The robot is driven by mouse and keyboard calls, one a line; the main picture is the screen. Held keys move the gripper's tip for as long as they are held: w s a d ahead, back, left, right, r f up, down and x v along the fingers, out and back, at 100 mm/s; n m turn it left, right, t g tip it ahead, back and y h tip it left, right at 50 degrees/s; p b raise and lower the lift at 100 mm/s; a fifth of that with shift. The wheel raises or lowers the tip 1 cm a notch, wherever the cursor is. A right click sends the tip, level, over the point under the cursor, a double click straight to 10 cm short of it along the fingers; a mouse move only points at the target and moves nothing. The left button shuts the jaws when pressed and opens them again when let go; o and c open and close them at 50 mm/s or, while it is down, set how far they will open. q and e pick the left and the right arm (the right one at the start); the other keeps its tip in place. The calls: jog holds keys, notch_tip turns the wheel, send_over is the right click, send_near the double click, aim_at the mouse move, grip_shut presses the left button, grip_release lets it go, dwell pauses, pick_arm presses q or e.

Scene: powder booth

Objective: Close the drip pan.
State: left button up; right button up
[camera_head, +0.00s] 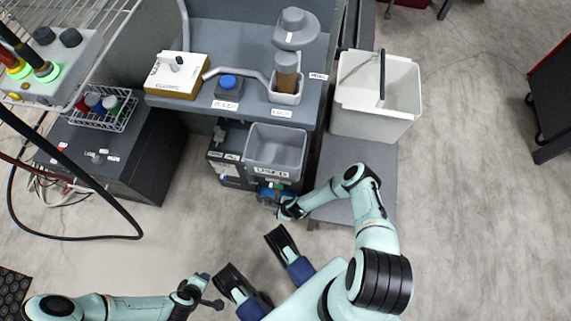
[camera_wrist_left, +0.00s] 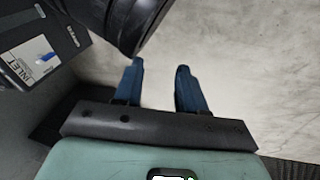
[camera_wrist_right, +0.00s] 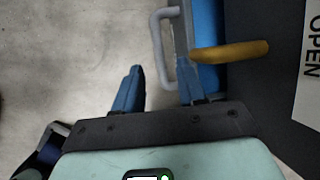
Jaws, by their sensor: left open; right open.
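The drip pan appears as a blue front (camera_wrist_right: 208,45) with a pale grey U-shaped handle (camera_wrist_right: 156,45) at the top of the right wrist view. In the head view, a blue part (camera_head: 268,194) shows low on the cabinet, under the grey bin. My right gripper (camera_wrist_right: 160,72) is open. One finger lies left of the handle's outer bar and the other overlaps the handle near the blue front. Contact cannot be told. In the head view, my right gripper (camera_head: 286,209) is beside the blue part. My left gripper (camera_wrist_left: 158,72) is open and empty, above the floor.
A yellow lever (camera_wrist_right: 230,51) sticks out by the blue front, near an OPEN label (camera_wrist_right: 310,65). The grey bin (camera_head: 276,147) stands above. A white bin (camera_head: 376,95) stands on a grey platform (camera_head: 345,195) to the right. Floor in front is mostly clear.

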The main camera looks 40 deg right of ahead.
pick_arm(q)
jog(key=s+d+r+g+h+p, duration=0.1)
jog(key=s+d+r+p, duration=0.2)
jog(key=r, duration=0.2)
jog(key=shift+s, duration=0.2)
pick_arm(e)
jog(key=v, duration=0.8)
jog(key=shift+s+r, duration=0.2)
jog(key=shift+r, duration=0.15)
